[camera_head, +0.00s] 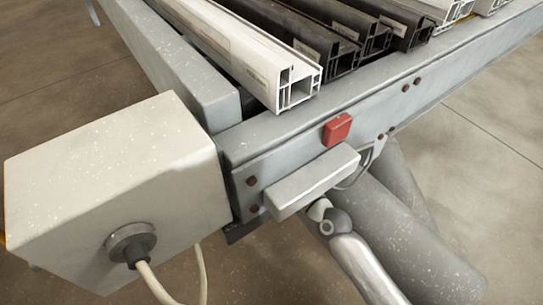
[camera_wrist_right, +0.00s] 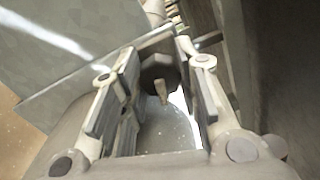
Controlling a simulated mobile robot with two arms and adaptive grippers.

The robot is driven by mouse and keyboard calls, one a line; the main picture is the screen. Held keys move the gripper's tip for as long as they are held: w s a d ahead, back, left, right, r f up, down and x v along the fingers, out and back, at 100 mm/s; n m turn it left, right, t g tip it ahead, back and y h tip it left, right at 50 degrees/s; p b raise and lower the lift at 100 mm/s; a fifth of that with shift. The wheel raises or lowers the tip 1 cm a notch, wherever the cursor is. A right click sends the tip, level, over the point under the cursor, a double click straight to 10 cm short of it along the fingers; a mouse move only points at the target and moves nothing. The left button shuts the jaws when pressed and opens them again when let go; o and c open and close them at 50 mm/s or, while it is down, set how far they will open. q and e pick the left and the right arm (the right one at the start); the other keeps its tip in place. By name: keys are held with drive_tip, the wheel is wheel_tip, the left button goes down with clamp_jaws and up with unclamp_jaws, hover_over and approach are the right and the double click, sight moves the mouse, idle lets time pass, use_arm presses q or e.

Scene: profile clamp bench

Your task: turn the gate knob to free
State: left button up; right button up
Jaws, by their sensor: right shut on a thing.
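The gate knob (camera_wrist_right: 158,72) is a dark, faceted knob with a small light pointer-like piece on it, seen in the right wrist view. My right gripper (camera_wrist_right: 162,66) has one finger on each side of the knob and is shut on it. I cannot tell from the pointer which position the knob is set to. In the head view the knob cannot be made out, and my right gripper is not clearly visible there. My left gripper is not in view.
The grey bench frame (camera_head: 300,122) carries white (camera_head: 240,45) and dark (camera_head: 322,45) profiles. A red block (camera_head: 338,129) and a pale box (camera_head: 311,183) are on its side. A large cream housing (camera_head: 110,190) with a cable (camera_head: 152,282) stands at left.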

drive_tip(key=shift+n, duration=1.3)
drive_tip(key=o, duration=1)
drive_tip(key=shift+o, duration=0.2)
drive_tip(key=v, duration=1.2)
drive_tip(key=shift+s+f, duration=0.1)
